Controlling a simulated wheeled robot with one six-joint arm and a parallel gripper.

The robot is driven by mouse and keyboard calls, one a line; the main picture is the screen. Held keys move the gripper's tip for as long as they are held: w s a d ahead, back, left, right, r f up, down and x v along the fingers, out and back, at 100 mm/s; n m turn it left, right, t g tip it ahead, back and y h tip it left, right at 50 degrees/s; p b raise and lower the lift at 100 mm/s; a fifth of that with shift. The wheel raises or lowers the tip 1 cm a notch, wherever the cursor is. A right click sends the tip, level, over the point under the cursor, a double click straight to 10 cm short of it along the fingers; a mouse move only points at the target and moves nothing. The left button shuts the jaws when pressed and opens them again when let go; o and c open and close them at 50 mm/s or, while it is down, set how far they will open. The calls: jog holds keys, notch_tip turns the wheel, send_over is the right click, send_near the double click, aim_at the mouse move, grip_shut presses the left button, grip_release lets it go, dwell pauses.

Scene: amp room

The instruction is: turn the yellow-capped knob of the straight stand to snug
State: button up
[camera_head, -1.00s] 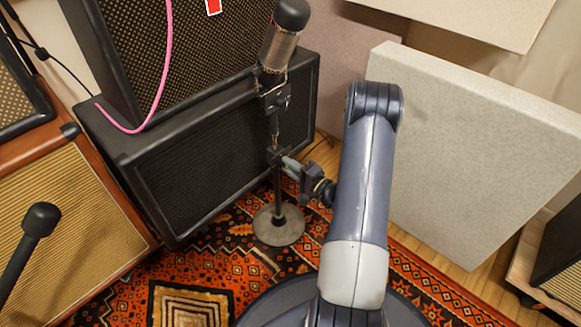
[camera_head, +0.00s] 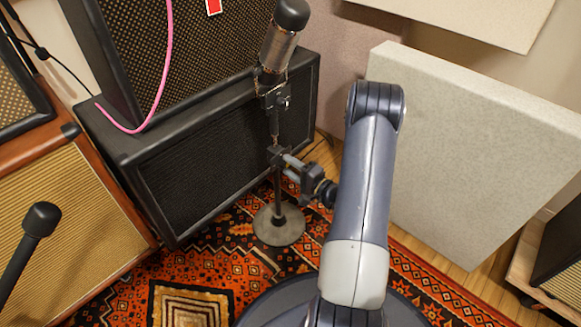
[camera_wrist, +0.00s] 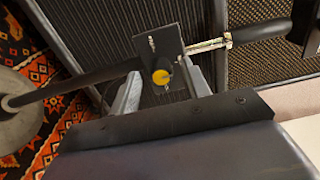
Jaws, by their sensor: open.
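The straight stand (camera_head: 277,190) rises from a round grey base (camera_head: 279,224) on the rug and carries a large microphone (camera_head: 278,47). In the wrist view, the yellow-capped knob (camera_wrist: 161,77) sits in front of a dark square block (camera_wrist: 160,46) on the stand, roughly centred between my fingers. My gripper (camera_head: 290,168) is open at the block from the right; its two fingers also show in the wrist view (camera_wrist: 162,88), apart, one on each side of the knob. I cannot tell whether either finger touches it. In the head view the knob is not clearly visible.
Stacked black amps (camera_head: 220,150) stand close behind the stand. A tan amp (camera_head: 75,225) and another microphone (camera_head: 40,220) are at left. A pale panel (camera_head: 470,150) leans at right, behind my arm. Patterned rug (camera_head: 240,275) covers the floor around the base.

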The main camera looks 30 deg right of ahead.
jog(key=p+v, duration=0.2)
jog(key=v, duration=0.8)
jog(key=shift+s+p, duration=0.25)
jog(key=shift+p, duration=0.15)
jog(key=b+x, duration=0.3)
jog(key=x, duration=0.8)
jog(key=shift+d, duration=0.1)
jog(key=shift+s, duration=0.2)
